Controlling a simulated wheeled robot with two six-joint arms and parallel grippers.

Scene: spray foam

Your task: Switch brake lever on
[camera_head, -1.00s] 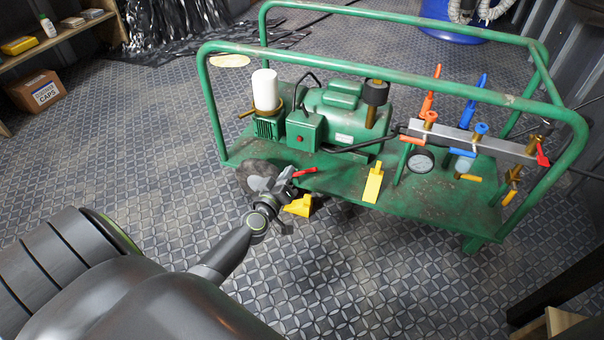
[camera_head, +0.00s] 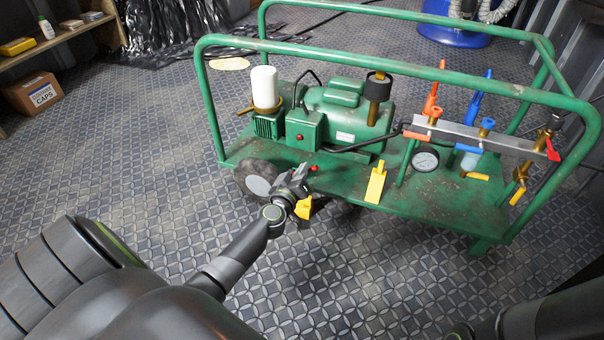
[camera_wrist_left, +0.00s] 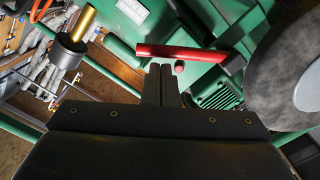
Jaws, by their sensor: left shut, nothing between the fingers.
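A red lever (camera_wrist_left: 181,52) shows in the left wrist view, lying nearly level across the green cart's side, close to the wheel. In the head view only a small red end (camera_head: 314,168) shows beside my left gripper, which hides the rest. My left gripper (camera_head: 304,176) is shut and empty at the cart's near edge by the wheel. In the left wrist view its closed fingertips (camera_wrist_left: 161,68) point at the lever from just below; whether they touch it I cannot tell. My right gripper is out of view.
The green cart (camera_head: 440,204) carries a motor, a gauge and coloured valve handles inside a tube frame. A dark wheel (camera_head: 258,184) sits left of my left gripper. Yellow pieces (camera_head: 305,208) (camera_head: 375,183) show near the cart's front edge. The floor before it is clear.

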